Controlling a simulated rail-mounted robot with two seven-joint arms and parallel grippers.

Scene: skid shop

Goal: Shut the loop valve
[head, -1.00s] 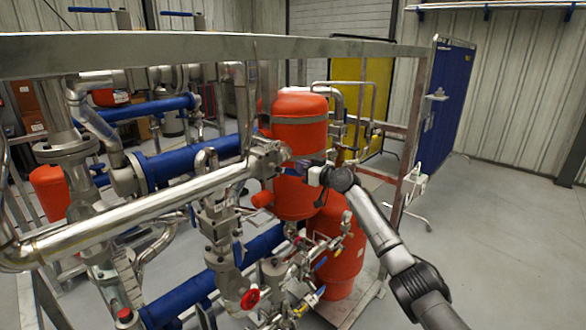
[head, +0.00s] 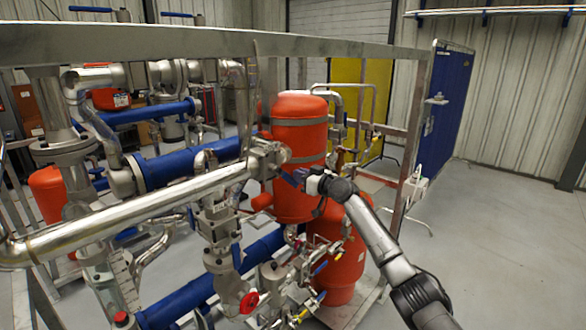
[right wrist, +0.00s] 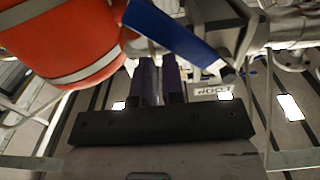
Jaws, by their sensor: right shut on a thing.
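The loop valve's blue lever handle (head: 287,179) shows in front of the upper orange vessel, near the end of the large silver pipe. The valve body is partly hidden. My left gripper is not in view.
An orange vessel (head: 300,122) stands close behind the right gripper. A steel frame rail (head: 200,43) crosses above, and a frame post (head: 408,150) stands to the right. A red handwheel (head: 249,301) sits lower down. The floor at right is clear.

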